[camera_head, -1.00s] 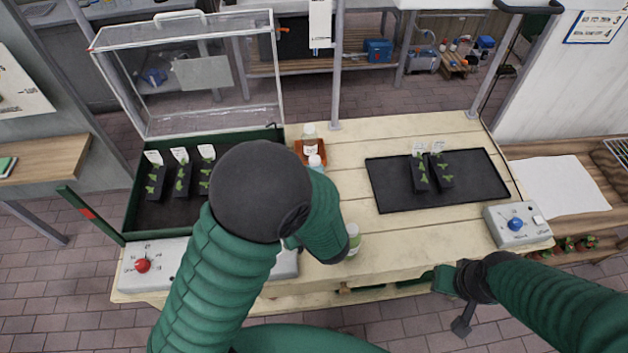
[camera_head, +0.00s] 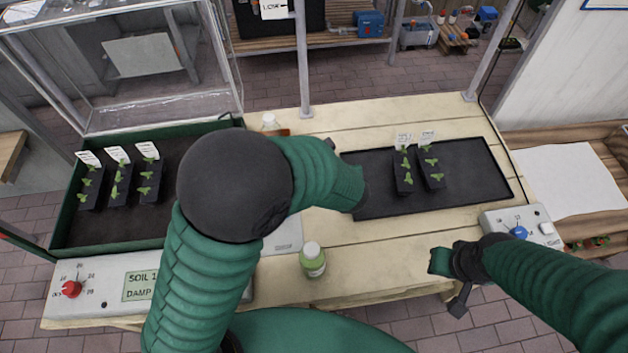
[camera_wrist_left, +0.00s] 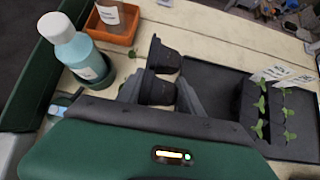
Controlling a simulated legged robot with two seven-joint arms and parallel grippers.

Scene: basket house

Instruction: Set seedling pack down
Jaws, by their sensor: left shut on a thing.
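In the left wrist view my left gripper (camera_wrist_left: 160,98) is shut on a black seedling pack (camera_wrist_left: 162,62), with dark cells showing between and beyond the fingers. A small green leaf shows beside it. In the head view my own arm hides this gripper and pack, near the left edge of the black tray (camera_head: 470,203). Two seedling packs (camera_head: 403,173) (camera_head: 432,168) with white labels stand side by side on that tray; they also show in the wrist view (camera_wrist_left: 255,108). My right gripper (camera_head: 450,264) hangs near the table's front right; its jaw opening is unclear.
A green planter box (camera_head: 62,222) at left holds three labelled packs under a raised clear lid. A white-capped bottle (camera_head: 313,262) stands at the front middle. A blue bottle (camera_wrist_left: 72,48) and an orange tray (camera_wrist_left: 118,28) are left of my gripper. The black tray's right part is bare.

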